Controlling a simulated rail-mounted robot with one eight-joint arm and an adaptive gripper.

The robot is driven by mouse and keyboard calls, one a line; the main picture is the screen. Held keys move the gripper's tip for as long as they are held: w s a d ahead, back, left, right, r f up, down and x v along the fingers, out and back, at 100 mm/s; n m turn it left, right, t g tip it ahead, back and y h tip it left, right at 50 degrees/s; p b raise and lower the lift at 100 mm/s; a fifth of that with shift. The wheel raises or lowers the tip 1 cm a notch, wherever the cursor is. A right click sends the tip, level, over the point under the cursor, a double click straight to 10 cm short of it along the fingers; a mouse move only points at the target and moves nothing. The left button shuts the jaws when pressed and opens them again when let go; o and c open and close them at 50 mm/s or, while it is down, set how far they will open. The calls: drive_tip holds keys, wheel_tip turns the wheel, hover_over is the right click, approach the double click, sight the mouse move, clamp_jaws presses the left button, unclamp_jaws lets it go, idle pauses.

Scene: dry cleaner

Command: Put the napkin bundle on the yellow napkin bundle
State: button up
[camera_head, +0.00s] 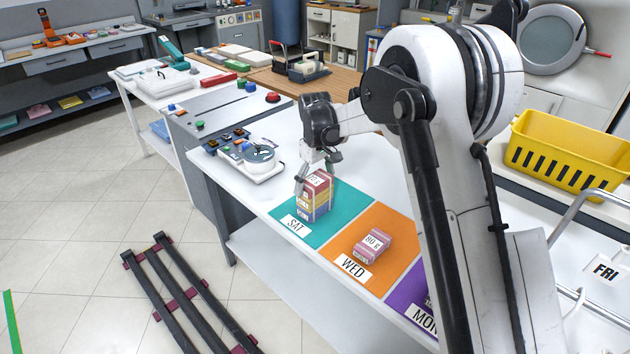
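A stack of banded napkin bundles stands upright on the teal SAT mat (345,212). Its top bundle (318,180) is red-pink with a white label. A yellow napkin bundle (316,201) shows under it, with a purple-pink layer at the bottom. My gripper (316,174) is at the top of the stack, pointing down. One finger is along the stack's left side and the other is at its back. The fingers are apart, but I cannot tell whether they press on the top bundle. Another pink bundle (373,246) lies on the orange WED mat (378,218).
A purple MON mat (405,296) lies nearer the front, partly hidden by my arm. A white device with a round dish (258,158) stands left of the stack. A yellow basket (570,150) and a FRI label (606,270) are at the right.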

sight(315, 180)
drive_tip(key=shift+r, duration=0.15)
wheel_tip(315, 180, up, 12)
drive_tip(key=s+d+r+m+t, duration=0.2)
drive_tip(key=s+d+r, duration=0.5)
drive_tip(key=r, duration=0.1)
drive_tip(key=s+d+r+m+t, duration=0.2)
drive_tip(key=s+d, duration=0.4)
drive_tip(key=s, duration=0.5)
drive_tip(key=s+d+r+m+t, duration=0.1)
drive_tip(key=s+d+m, duration=0.3)
drive_tip(key=s, duration=0.7)
drive_tip(key=s+d+f+t, duration=0.1)
drive_tip(key=s+d+f, duration=0.1)
drive_tip(key=s, duration=0.3)
drive_tip(key=s+d+f+m+t, duration=0.1)
drive_tip(key=s+d+f, duration=0.2)
drive_tip(key=s, duration=0.2)
drive_tip(key=shift+s+f+m, duration=0.3)
drive_tip(key=shift+s, duration=0.05)
